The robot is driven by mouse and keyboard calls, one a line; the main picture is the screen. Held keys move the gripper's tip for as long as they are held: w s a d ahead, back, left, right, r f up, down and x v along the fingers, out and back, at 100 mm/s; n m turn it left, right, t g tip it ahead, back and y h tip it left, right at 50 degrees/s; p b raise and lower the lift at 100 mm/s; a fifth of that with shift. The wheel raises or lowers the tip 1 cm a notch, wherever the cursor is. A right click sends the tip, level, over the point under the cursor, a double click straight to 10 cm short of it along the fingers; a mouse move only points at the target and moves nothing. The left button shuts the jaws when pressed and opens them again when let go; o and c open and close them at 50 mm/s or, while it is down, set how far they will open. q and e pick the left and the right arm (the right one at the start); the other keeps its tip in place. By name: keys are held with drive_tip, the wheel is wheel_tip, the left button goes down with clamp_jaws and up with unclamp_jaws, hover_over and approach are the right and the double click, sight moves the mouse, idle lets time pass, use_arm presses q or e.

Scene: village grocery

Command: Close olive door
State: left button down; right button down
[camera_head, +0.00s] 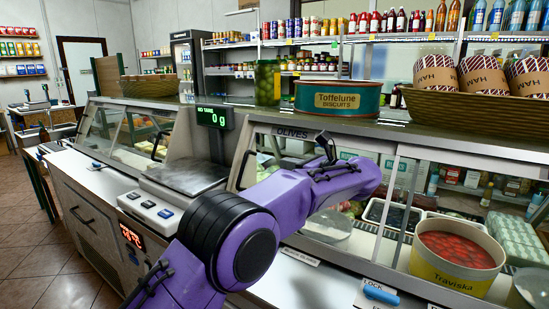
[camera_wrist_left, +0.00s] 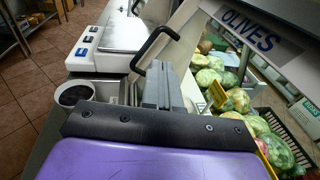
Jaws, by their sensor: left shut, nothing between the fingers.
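The olive door is the glass front panel under the dark OLIVES sign (camera_head: 292,132) on the counter; the sign also shows in the wrist view (camera_wrist_left: 250,30). A black curved handle (camera_head: 241,169) is at the door's left edge, and it also shows in the wrist view (camera_wrist_left: 150,46). I cannot tell how far the door stands open. My purple left arm crosses in front of the door and hides much of it. My left gripper (camera_wrist_left: 158,88) is shut and empty, its grey fingers appearing just below the handle; contact cannot be told. My right gripper is out of view.
A scale (camera_head: 186,178) stands left of the door. A green jar (camera_head: 267,83) and a Toffelune biscuit tin (camera_head: 338,98) stand on the counter top. A red-filled Traviska tub (camera_head: 457,255) is at the right. Floor (camera_head: 50,250) is clear at the left.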

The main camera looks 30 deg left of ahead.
sight(246, 154)
use_arm(q)
drive_tip(key=p+x, duration=0.1)
drive_tip(key=x, duration=0.5)
drive_tip(key=p+x, duration=0.1)
drive_tip(key=x, duration=0.6)
drive_tip(key=shift+s+a+p, duration=0.2)
drive_tip(key=shift+p, duration=0.2)
drive_tip(key=shift+a+f, duration=0.1)
drive_tip(key=shift+a, duration=0.1)
drive_tip(key=shift+a+b, duration=0.9)
drive_tip(key=shift+b, duration=0.05)
drive_tip(key=shift+r, duration=0.25)
